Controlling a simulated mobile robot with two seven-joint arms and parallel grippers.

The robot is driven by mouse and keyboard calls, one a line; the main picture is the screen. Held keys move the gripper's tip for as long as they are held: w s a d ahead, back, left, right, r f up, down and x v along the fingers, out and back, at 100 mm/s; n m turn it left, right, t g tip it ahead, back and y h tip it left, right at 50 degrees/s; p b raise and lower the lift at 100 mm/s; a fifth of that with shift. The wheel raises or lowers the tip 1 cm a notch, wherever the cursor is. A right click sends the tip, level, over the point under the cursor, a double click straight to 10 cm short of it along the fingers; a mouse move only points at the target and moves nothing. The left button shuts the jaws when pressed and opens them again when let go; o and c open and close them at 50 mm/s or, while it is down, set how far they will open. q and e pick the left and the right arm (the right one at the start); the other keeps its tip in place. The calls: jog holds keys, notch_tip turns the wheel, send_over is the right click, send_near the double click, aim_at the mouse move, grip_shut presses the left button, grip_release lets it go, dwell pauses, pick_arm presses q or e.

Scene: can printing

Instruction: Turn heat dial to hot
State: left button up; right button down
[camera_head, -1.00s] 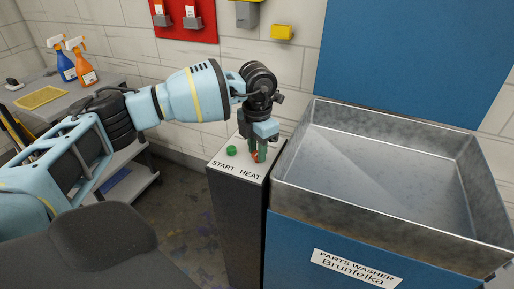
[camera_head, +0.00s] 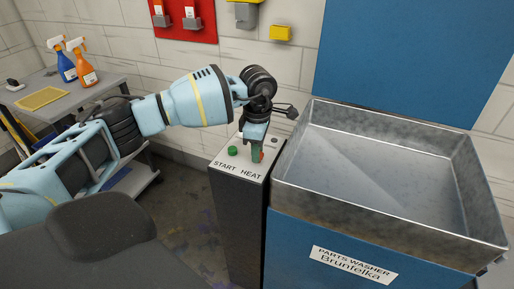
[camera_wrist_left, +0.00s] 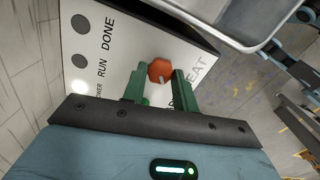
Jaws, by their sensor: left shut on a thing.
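The heat dial (camera_wrist_left: 160,70) is a small orange-red knob with a pale pointer mark, on the white panel top (camera_wrist_left: 122,50) of a narrow dark pedestal (camera_head: 238,215). My left gripper (camera_head: 258,156) points down over the panel's "HEAT" label. Its green fingers (camera_wrist_left: 157,86) are shut on the dial, one on each side. In the head view only a bit of red shows by the fingertips. The dial's scale markings cannot be read. My right gripper is not in view.
The green START button (camera_head: 233,150) is just left of the dial. The metal parts-washer basin (camera_head: 385,222) stands close on the right. Spray bottles (camera_head: 84,70) and a yellow mat (camera_head: 40,98) are on a bench at left.

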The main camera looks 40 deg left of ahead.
pick_arm(q)
jog(key=m, duration=0.6)
jog(key=shift+m, duration=0.3)
jog(key=m, duration=0.4)
jog(key=shift+m+b, duration=0.4)
jog(key=shift+m, duration=1.2)
jog(key=o, duration=1)
notch_tip(320, 180, up, 8)
jog(key=shift+f, duration=0.1)
